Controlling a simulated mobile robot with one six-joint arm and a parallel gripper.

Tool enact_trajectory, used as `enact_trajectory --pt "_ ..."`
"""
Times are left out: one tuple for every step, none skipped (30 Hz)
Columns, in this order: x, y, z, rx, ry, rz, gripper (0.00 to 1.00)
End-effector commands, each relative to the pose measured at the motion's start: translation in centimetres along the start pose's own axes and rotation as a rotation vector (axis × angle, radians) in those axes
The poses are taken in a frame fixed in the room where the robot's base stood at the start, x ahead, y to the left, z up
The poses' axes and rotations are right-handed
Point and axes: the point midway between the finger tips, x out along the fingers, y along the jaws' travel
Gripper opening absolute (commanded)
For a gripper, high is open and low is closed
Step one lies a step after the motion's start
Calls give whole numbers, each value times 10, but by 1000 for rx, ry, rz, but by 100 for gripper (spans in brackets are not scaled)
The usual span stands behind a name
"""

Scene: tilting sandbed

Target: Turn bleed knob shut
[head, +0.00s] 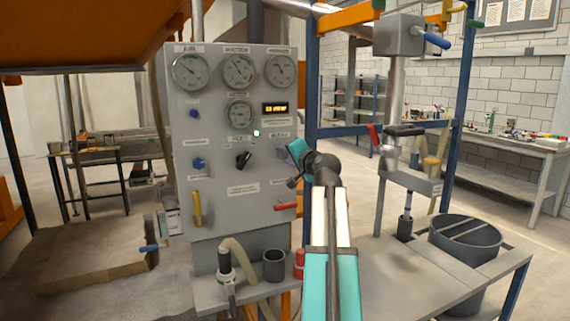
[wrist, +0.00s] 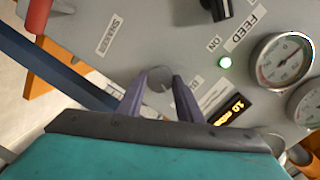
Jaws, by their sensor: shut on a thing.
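The grey control panel (head: 222,185) stands upright in the head view. My gripper (head: 284,152) is at its right side, below the lit display and right of the black selector. In the wrist view my gripper's two purple-grey fingers (wrist: 160,88) are shut on a small round grey knob (wrist: 160,74), taken as the bleed knob, on the panel face. Its label is partly hidden by a finger, so its name cannot be read. In the head view the knob is hidden behind my gripper. How far it is turned cannot be told.
Near the knob are a green lamp (wrist: 225,63), a black selector (head: 243,159), a lit display (head: 275,108) and a red handle (head: 286,206). Several gauges line the panel's top. A blue post (head: 311,95) stands close at the right. A bench (head: 400,275) with a bin (head: 466,250) lies lower right.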

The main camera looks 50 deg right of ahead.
Motion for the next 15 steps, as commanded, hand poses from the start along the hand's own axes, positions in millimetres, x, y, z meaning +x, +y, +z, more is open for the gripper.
enact_trajectory --pt "1 3 2 -40 2 1 10" --pt "1 3 2 -65 4 4 10" --pt "1 2 2 -96 7 6 10" --pt "1 2 2 -119 8 7 10" --pt "1 2 2 -140 10 8 10" --pt "1 2 2 -168 13 10 10" --pt "1 1 2 -186 15 12 10" --pt "1 1 2 -203 16 13 10" --pt "1 1 2 -223 18 14 10" --pt "1 1 2 -238 19 15 10" --pt "1 1 2 -251 20 16 10" --pt "1 0 2 -265 21 17 10" --pt "1 0 2 -275 22 18 10" --pt "1 0 2 -285 23 19 10" --pt "1 0 1 -294 24 20 10"
